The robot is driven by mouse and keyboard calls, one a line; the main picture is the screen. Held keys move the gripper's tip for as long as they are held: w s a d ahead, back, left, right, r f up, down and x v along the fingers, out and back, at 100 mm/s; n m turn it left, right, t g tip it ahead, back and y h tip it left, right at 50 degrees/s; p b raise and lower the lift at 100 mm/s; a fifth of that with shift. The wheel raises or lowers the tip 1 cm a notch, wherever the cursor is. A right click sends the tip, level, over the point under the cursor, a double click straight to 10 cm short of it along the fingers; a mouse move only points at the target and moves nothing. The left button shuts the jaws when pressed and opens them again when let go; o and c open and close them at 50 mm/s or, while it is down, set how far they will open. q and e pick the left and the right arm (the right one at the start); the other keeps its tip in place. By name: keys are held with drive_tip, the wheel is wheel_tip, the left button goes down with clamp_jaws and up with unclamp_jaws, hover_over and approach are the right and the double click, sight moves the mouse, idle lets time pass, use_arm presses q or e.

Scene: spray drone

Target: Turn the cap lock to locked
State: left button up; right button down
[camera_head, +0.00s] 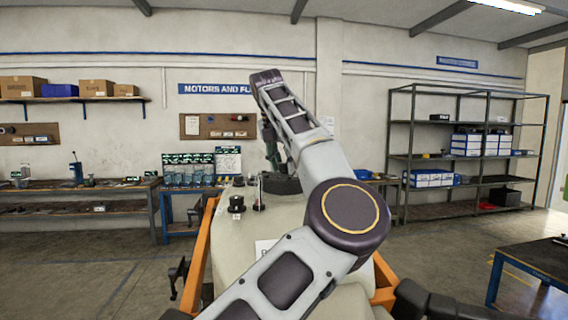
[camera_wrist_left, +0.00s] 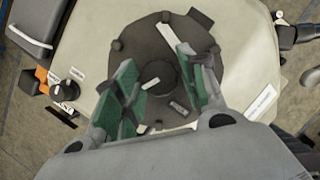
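The dark round cap (camera_wrist_left: 130,45) sits on top of a beige tank (camera_wrist_left: 100,22) in the left wrist view. A raised round knob (camera_wrist_left: 160,70) with a short white mark stands at its centre. A pale strip lies on the cap's upper right. The cap also shows as a dark disc in the head view (camera_head: 283,186). My left gripper (camera_wrist_left: 157,60) is open above the cap, its green-padded fingers on either side of the knob with gaps visible. In the head view this gripper (camera_head: 271,145) is partly hidden behind my forearm. My right gripper is not seen.
Small black knobs (camera_head: 237,203) stand on the tank left of the cap. Orange frame bars (camera_head: 198,262) flank the tank. Workbenches (camera_head: 80,200) and metal shelving (camera_head: 460,155) are along the back wall. A blue-legged table (camera_head: 540,262) is at the right.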

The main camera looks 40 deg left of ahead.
use_arm(q)
drive_tip(key=shift+o, duration=0.9)
drive_tip(key=shift+r, duration=0.1)
drive_tip(key=v, duration=1.1)
drive_tip(key=shift+r, duration=0.35)
drive_tip(key=shift+s, duration=0.1)
